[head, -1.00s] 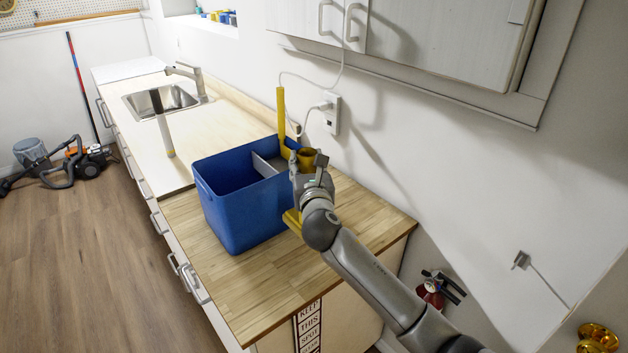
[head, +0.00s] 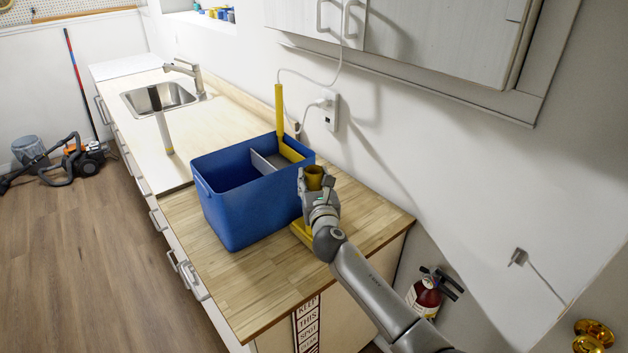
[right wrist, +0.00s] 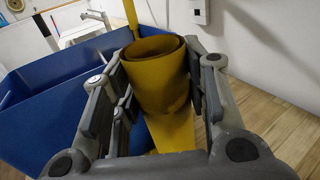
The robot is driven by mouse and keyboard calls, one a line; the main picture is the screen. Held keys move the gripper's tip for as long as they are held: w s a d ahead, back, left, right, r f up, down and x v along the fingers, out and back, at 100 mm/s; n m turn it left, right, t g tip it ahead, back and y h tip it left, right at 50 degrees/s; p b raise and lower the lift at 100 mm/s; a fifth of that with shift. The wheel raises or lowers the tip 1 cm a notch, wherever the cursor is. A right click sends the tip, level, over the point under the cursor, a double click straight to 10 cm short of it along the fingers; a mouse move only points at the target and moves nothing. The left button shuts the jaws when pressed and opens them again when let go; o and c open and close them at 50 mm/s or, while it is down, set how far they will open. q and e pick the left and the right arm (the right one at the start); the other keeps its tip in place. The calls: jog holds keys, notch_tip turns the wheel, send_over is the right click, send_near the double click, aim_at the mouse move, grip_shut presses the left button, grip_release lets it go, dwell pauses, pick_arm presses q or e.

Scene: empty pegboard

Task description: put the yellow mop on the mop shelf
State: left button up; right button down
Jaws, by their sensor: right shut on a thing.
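My right gripper (head: 312,180) is shut on a yellow piece with a hollow round top (right wrist: 155,75), gripped between the finger pads. Its flat yellow lower part (head: 302,233) shows below the gripper, beside the blue bin's right side. I cannot tell whether it touches the worktop. Another yellow thing, with a tall upright handle (head: 279,106) and a yellow lower part, stands at the bin's back right, partly hidden by the bin. I cannot tell from the shapes which of the two is the mop. No mop shelf is identifiable. My left gripper is not in view.
The open blue bin (head: 245,210) has a grey divider and stands on the wooden worktop (head: 270,290). A wall cabinet (head: 440,40) hangs at upper right. The worktop's front is clear.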

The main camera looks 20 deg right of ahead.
jog(key=c, duration=0.8)
grip_release()
jog(key=shift+f, duration=0.1)
